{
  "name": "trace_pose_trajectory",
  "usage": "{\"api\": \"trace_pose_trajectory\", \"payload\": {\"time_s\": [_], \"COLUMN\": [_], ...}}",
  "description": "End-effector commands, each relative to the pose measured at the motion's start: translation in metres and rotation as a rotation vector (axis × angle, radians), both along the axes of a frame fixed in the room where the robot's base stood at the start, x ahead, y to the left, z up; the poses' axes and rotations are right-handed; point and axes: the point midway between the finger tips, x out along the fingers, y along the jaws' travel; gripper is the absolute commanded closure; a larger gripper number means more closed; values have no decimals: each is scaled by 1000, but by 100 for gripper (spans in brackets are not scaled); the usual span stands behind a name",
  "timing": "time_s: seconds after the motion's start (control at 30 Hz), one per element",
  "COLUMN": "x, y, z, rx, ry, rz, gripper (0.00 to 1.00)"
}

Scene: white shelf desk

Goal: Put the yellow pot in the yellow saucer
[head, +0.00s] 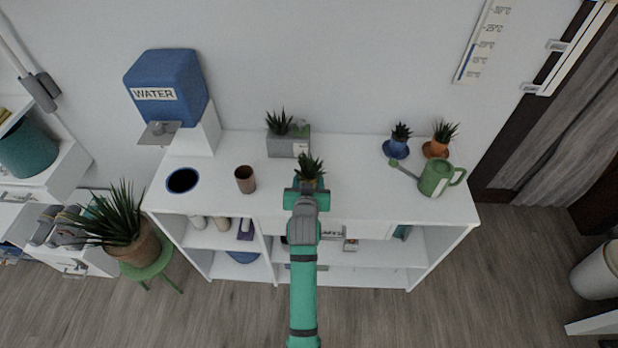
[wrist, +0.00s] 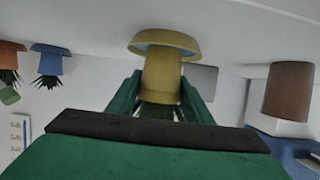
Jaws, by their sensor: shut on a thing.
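The yellow pot (wrist: 162,85) with a spiky green plant (head: 309,167) is between the fingers of my gripper (wrist: 160,100), which is shut on it. The wrist view is upside down, so the plant points down there. The yellow saucer (wrist: 165,38) shows at the pot's base end, with the base inside its rim outline. I cannot tell whether the base rests on the saucer or is slightly above it. In the head view my gripper (head: 308,186) is over the middle of the white desk and hides the saucer and most of the pot.
On the white desk (head: 350,175) are a grey planter (head: 288,146) behind, a brown cup (head: 245,179) and round opening (head: 182,180) left, and a blue pot (head: 397,148), orange pot (head: 437,148) and green watering can (head: 436,178) right. A blue water dispenser (head: 168,88) stands back left.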

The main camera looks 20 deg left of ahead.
Motion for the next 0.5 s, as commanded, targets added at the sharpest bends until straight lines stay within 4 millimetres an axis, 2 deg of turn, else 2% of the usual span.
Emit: {"api": "trace_pose_trajectory", "payload": {"time_s": [0.13, 0.17, 0.2, 0.5], "x": [0, 0, 0, 0], "y": [0, 0, 0, 0], "z": [-3, -3, -3, -2], "rx": [0, 0, 0, 0], "ry": [-1, 0, 0, 0], "rz": [0, 0, 0, 0], "gripper": [82, 47, 37, 35]}}
